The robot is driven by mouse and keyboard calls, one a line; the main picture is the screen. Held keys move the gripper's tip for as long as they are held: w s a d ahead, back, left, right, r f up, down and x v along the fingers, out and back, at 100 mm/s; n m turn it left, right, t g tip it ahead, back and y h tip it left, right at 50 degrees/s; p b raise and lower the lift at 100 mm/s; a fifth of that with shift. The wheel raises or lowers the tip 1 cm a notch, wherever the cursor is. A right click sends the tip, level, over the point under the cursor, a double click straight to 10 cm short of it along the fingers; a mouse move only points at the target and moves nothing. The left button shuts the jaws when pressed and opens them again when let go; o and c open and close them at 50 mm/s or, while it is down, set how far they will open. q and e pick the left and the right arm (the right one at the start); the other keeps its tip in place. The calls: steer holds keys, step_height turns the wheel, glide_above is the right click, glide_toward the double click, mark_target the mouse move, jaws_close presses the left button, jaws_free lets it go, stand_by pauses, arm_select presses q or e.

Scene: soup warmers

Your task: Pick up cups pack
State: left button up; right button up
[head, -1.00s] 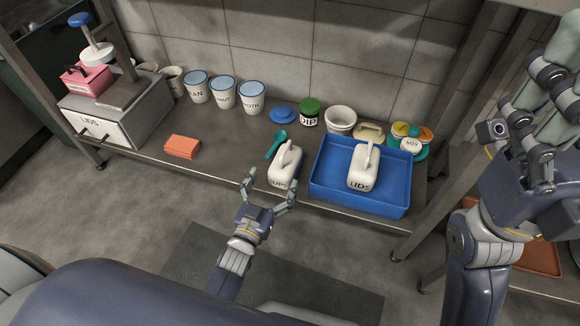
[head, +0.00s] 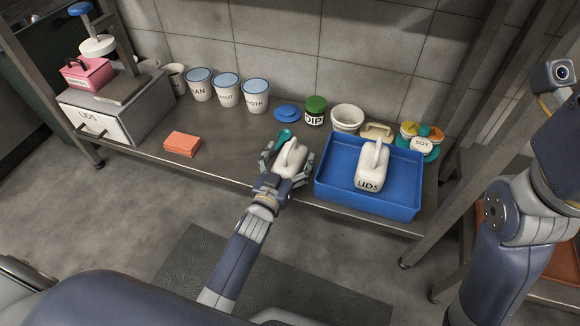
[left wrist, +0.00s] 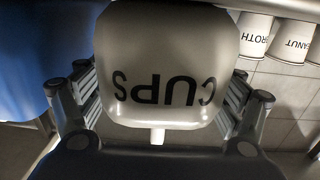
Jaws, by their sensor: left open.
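The cups pack is a white block with a handle on top (head: 291,157), standing on the metal shelf to the left of the blue tray. In the left wrist view the cups pack (left wrist: 165,60) fills the middle, with "CUPS" upside down on its face. My left gripper (head: 284,163) is open, with its fingers on either side of the cups pack. In the left wrist view the fingers (left wrist: 160,115) flank it; I cannot tell whether they touch it. My right arm shows at the right edge, but its gripper's fingers are out of the picture.
A blue tray (head: 330,192) holds a similar white lids pack (head: 369,170) close to the right. A teal scoop (head: 284,138) lies just behind the gripper. An orange block (head: 182,143) lies to the left. Cups and a dip jar (head: 315,112) line the wall.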

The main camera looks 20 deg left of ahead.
arm_select(q)
steer(key=shift+c, duration=0.2)
steer(key=c, duration=1.3)
steer(key=shift+r, duration=0.1)
steer(key=shift+r, duration=0.2)
